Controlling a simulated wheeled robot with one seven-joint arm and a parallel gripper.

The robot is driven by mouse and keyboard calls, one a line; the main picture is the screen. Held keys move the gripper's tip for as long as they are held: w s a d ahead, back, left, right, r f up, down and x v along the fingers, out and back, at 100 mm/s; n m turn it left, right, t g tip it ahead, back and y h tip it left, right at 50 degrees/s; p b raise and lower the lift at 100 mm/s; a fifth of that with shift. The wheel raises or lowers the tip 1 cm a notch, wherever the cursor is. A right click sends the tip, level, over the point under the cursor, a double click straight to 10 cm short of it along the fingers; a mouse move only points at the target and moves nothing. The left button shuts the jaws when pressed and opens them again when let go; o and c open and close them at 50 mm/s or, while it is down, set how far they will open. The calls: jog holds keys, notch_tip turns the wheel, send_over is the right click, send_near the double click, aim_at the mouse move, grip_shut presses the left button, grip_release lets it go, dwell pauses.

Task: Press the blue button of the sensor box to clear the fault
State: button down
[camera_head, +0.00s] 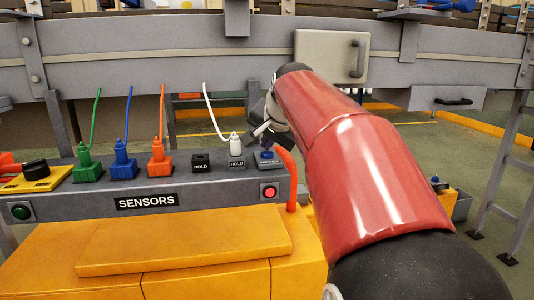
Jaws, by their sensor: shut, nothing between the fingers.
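The grey sensor box (60,205), labelled SENSORS, sits on the orange cabinet at lower left. Its blue button (267,154) is on a small dark labelled plate near the box's right end; the label is too small to read surely. My gripper (263,130) is at the end of my red arm, shut and empty, with its tips just above the blue button. Part of it is hidden behind my arm, and I cannot tell whether it touches the button. A red lamp (269,192) on the box front looks lit; a green lamp (20,212) looks dark.
Green (87,167), blue (123,165) and orange (160,161) plugs stand on the box. A white plug (236,145) with a cable is close left of my gripper. A red cable (289,175) runs down the right end. The grey conveyor (150,65) crosses behind.

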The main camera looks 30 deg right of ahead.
aim_at(268, 154)
jog(key=shift+f, duration=0.4)
dwell(0.5)
jog(key=shift+r+p, duration=0.55)
jog(key=shift+r, duration=0.35)
jog(key=shift+r, duration=0.15)
notch_tip(268, 154, up, 5)
jog(key=p, duration=0.4)
jog(key=shift+p, duration=0.35)
jog(key=s+a+f+n+g, duration=0.1)
jog(key=s+a+f+n, duration=0.4)
jog(key=s+f, duration=0.6)
jog(key=s+a+f+n+g+y, duration=0.1)
jog(key=s+a+f+n+g, duration=0.1)
jog(key=s+a+f+n, duration=0.4)
jog(key=s+a+f, duration=0.4)
jog(key=s+f, duration=0.1)
jog(key=s, duration=0.3)
jog(key=shift+s+a+f+y, duration=0.15)
jog(key=shift+s+f+y, duration=0.1)
jog(key=shift+f+y, duration=0.1)
